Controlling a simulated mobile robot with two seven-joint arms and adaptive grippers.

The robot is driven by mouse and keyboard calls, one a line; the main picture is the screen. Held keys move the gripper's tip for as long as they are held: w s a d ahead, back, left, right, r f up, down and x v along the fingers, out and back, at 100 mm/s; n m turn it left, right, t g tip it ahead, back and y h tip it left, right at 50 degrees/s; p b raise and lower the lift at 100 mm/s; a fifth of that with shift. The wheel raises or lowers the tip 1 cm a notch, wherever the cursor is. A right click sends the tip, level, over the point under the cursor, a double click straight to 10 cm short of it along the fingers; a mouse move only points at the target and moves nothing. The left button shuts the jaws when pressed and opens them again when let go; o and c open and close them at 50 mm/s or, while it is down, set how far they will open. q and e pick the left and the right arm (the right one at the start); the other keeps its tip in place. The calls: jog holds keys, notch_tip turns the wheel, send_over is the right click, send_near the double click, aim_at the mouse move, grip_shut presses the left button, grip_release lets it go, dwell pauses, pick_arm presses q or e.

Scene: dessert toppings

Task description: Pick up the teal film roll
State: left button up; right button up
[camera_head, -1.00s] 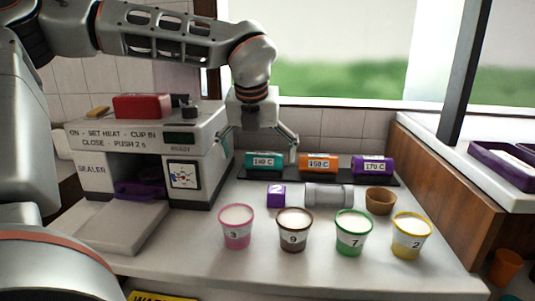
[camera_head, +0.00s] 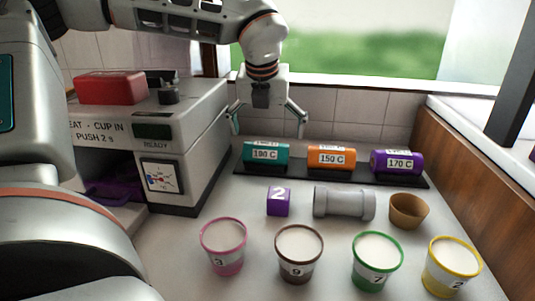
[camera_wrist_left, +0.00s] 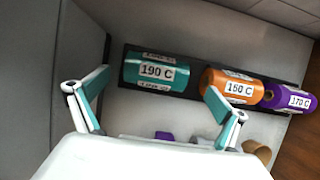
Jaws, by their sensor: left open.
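The teal film roll (camera_head: 266,154), with a white label reading 190 C, lies on its side at the left end of a dark tray (camera_head: 330,179). It also shows in the left wrist view (camera_wrist_left: 157,72), beyond and between the two fingers. My left gripper (camera_head: 268,130) is open and empty, pointing down above the teal roll, with its fingers spread wide. In the left wrist view, the left gripper (camera_wrist_left: 152,110) has one finger at each side and does not touch the roll. My right gripper does not show.
An orange roll (camera_head: 331,158) and a purple roll (camera_head: 397,162) share the tray. The sealer machine (camera_head: 185,125) stands close on the left. In front are a purple cube (camera_head: 279,201), a grey cylinder (camera_head: 344,203), a brown cup (camera_head: 408,211) and several numbered cups.

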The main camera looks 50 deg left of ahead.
aim_at(266, 143)
pick_arm(q)
jog(key=x, duration=0.5)
jog(key=shift+s+a+f, duration=0.1)
jog(key=shift+a, duration=0.1)
jog(key=shift+c, duration=0.4)
jog(key=c, duration=1.3)
